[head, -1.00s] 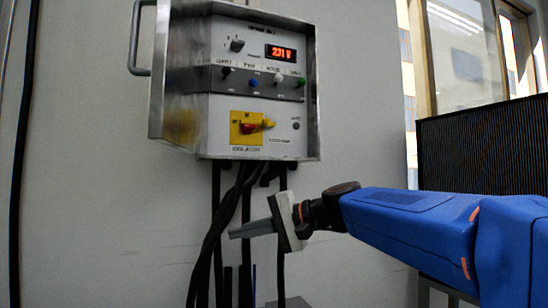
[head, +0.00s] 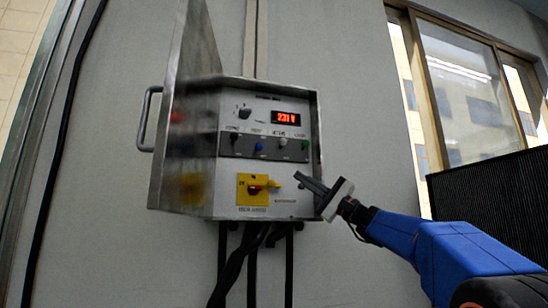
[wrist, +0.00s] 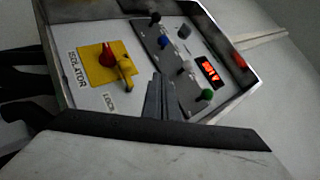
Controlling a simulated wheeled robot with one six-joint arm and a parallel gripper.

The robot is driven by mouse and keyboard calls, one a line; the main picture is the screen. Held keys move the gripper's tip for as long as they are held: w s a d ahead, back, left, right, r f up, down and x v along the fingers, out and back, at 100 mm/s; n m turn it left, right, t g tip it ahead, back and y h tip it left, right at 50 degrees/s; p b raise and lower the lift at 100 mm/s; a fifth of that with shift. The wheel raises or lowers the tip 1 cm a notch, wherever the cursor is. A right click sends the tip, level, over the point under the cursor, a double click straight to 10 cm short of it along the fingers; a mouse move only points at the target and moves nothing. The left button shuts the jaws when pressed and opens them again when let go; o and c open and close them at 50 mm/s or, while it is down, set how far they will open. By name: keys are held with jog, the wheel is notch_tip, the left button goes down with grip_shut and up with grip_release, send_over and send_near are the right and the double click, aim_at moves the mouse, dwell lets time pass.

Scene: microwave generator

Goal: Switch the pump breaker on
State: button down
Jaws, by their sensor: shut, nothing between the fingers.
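The control box (head: 230,205) hangs on the wall with its metal door swung open to the left. A grey strip on its face carries a row of small toggles: black, blue (head: 259,147), white (head: 283,142) and green (head: 304,145). Their labels are too small to read surely; the one above the blue toggle seems to say PUMP. The toggles also show in the wrist view, blue (wrist: 163,43) and green (wrist: 206,95). My gripper (head: 297,174) is shut and empty, its tips in front of the panel's lower right, below the white and green toggles.
A yellow isolator plate (head: 250,188) with a red knob and yellow lever sits below the toggle strip. A lit red display (head: 286,118) is above it. Black cables (head: 240,265) hang beneath the box. A dark ribbed panel (head: 490,205) stands at the right below the window.

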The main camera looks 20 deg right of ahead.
aim_at(258, 147)
jog(key=shift+d, duration=0.1)
jog(key=x, duration=0.4)
jog(key=s+x, duration=0.1)
jog(key=x, duration=0.3)
jog(key=a+x, duration=0.1)
jog(key=x, duration=0.3)
jog(key=shift+s+a+r, duration=0.1)
jog(key=shift+s+r, duration=0.05)
jog(key=shift+s, duration=0.15)
jog(key=shift+a+r, duration=0.3)
jog(key=shift+a, duration=0.25)
